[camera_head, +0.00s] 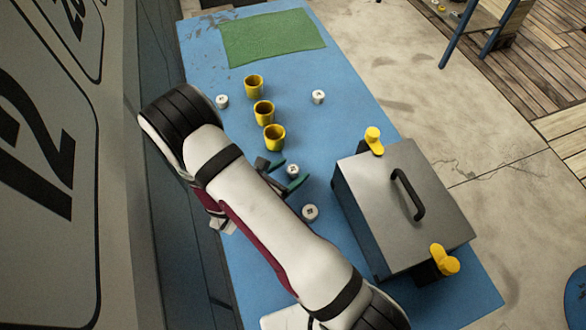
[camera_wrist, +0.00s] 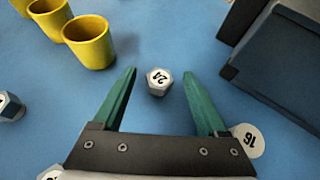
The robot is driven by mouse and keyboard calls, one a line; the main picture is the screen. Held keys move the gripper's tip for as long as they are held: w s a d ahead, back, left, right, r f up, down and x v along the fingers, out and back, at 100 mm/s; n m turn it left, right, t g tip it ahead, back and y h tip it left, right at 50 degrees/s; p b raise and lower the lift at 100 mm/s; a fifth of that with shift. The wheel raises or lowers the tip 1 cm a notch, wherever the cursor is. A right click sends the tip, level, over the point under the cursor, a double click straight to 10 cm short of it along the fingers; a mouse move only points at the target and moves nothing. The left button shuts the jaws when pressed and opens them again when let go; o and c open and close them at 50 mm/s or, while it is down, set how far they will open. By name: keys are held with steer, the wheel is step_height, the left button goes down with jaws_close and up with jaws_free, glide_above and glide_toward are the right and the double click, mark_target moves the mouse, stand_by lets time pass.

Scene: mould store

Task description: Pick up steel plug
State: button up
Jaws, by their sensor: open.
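Several small steel plugs with white tops stand on the blue table. One hexagonal plug marked 24 (camera_wrist: 158,82) is ahead of my gripper (camera_wrist: 162,98) in the wrist view, roughly centred between the fingertips and apart from both. In the head view this plug (camera_head: 293,171) shows by the green fingers of my gripper (camera_head: 290,176). My gripper is open and empty. A plug marked 16 (camera_wrist: 249,140) is beside the right finger, and it shows in the head view (camera_head: 310,212). Other plugs stand farther back, at left (camera_head: 222,101) and right (camera_head: 318,97).
Yellow cups (camera_head: 274,138) stand in a row behind the gripper area. A grey lidded box (camera_head: 400,200) with a black handle and yellow clamps (camera_head: 445,260) stands at right. A green mat (camera_head: 272,38) lies at the far end. The blue table (camera_head: 355,110) is clear at back right.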

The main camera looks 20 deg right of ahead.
jaws_close()
steer(key=shift+r, duration=0.1)
stand_by(0.3)
